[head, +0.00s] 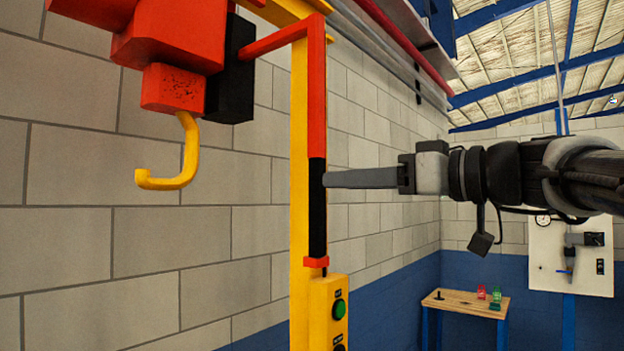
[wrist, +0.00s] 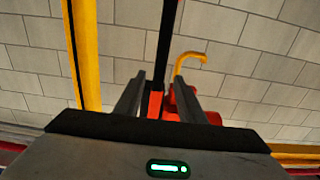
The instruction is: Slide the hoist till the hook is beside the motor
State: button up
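The red hoist body (head: 170,40) hangs at the upper left of the head view. Its yellow hook (head: 188,150) hangs below it and also shows in the wrist view (wrist: 190,56). A red arm from the hoist leads to an upright handle with a black grip (head: 317,220). My gripper (head: 326,180) is level with this grip, its fingertips at the grip's right edge. In the wrist view my fingers (wrist: 160,82) stand apart, with the black grip (wrist: 166,40) between their lines and a gap on each side. Contact cannot be told. I cannot identify a motor.
A yellow post (head: 300,130) stands just behind the handle. A yellow box with a green button (head: 339,308) is below the grip. A block wall (head: 80,240) runs behind. A wooden table (head: 465,302) and a white wall panel (head: 545,270) are at the far right.

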aim_at(311, 183)
jog(key=p+x, duration=0.2)
jog(key=x, duration=0.9)
jog(key=shift+p, duration=0.3)
grip_shut()
